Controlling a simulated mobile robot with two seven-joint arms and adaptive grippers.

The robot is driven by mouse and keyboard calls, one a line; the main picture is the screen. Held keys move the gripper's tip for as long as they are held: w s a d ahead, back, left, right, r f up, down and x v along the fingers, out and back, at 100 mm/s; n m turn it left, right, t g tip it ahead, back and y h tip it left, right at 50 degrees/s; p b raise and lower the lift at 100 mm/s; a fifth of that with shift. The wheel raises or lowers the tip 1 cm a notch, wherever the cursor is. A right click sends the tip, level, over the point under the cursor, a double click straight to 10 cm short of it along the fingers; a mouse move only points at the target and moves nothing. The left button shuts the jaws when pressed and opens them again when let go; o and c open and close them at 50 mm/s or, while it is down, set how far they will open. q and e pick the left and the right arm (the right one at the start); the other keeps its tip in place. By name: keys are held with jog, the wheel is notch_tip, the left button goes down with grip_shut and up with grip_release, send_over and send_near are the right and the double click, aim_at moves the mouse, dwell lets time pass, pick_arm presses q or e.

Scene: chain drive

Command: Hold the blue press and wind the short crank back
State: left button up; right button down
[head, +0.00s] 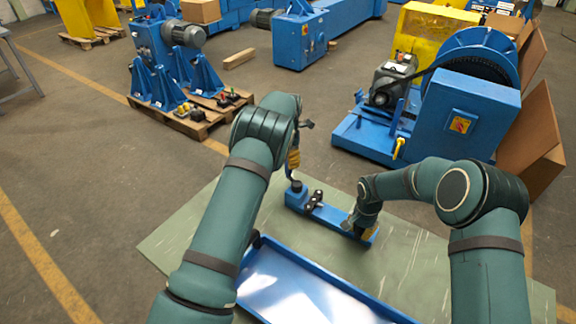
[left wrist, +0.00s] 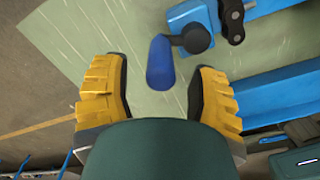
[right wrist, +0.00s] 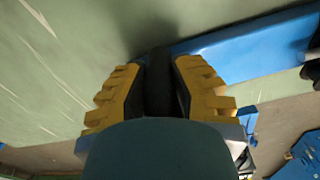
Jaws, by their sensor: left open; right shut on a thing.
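The blue press (head: 333,217) is a long low bar on the green mat; its bar also shows in the right wrist view (right wrist: 240,48). The short crank has a dark hub (left wrist: 196,38) and a blue handle (left wrist: 160,62) at the press's left end. My left gripper (head: 293,158) is open; its yellow fingers stand on either side of the handle, with gaps between in the left wrist view. My right gripper (head: 362,232) is shut on a dark part (right wrist: 158,80) at the press's right end. Dark chain links (head: 314,201) sit on top of the bar.
A blue tray (head: 262,243) lies on the mat in front of the press. The green mat (head: 180,235) is clear at the left. A large blue chain drive machine (head: 480,120) stands behind at the right, and a pallet (head: 205,122) with blue machinery behind at the left.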

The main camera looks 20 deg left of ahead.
pick_arm(q)
notch_tip(320, 180, up, 8)
jog(key=shift+f, duration=0.25)
pick_arm(e)
jog(key=shift+d, duration=0.1)
jog(key=c, duration=0.8)
grip_release()
jog(key=shift+r, duration=0.1)
